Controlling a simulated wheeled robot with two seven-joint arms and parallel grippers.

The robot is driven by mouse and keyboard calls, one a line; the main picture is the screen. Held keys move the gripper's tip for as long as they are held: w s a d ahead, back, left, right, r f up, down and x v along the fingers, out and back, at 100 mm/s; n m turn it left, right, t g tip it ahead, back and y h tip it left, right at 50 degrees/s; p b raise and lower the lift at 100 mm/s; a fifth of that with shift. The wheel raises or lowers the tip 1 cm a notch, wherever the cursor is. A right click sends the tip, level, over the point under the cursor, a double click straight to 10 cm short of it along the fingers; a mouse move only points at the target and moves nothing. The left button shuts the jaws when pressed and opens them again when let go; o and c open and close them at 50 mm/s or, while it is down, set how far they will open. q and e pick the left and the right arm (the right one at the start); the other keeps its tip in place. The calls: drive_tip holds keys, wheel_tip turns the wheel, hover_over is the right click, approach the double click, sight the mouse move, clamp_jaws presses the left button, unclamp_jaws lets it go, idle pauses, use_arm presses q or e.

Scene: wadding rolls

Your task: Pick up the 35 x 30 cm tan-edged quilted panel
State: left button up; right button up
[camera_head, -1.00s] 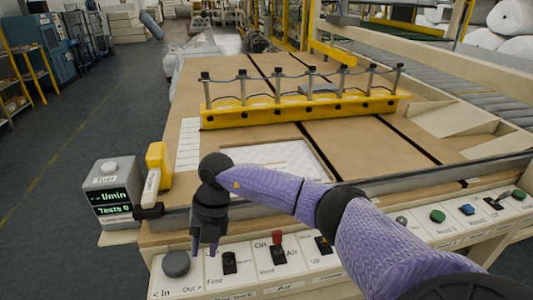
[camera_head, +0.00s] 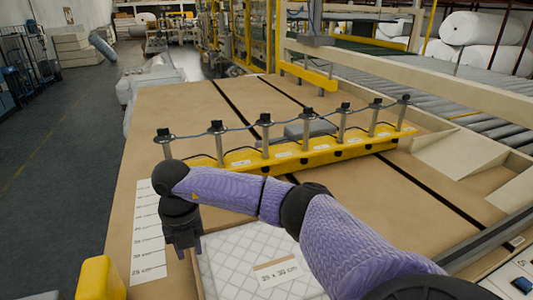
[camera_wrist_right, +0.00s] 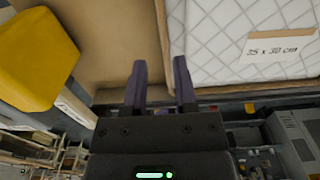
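The quilted panel (camera_head: 228,262) is white with diamond stitching and a tan edge. It lies flat on the tan table, with a "35 x 30 cm" label (camera_head: 276,270) on it. My right arm hides part of it in the head view. It also shows at the upper right of the right wrist view (camera_wrist_right: 205,50). My right gripper (camera_head: 188,252) points down near the panel's left edge. My left gripper is not in view.
A yellow bar (camera_head: 325,155) with several upright posts and a cable crosses the table behind the panel. A yellow block (camera_head: 101,279) stands at the front left, beside a white marked strip (camera_head: 149,235). Dark slots run across the tan tabletop (camera_head: 190,105).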

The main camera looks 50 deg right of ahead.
sight(198, 276)
drive_tip(key=f, duration=0.3)
drive_tip(key=f+b, duration=0.1)
drive_tip(key=f, duration=0.1)
drive_tip(key=f+b, duration=0.1)
drive_tip(key=f, duration=0.2)
drive_tip(key=shift+s+f, duration=0.25)
drive_tip(key=shift+f, duration=0.05)
drive_tip(key=shift+r, duration=0.1)
clamp_jaws()
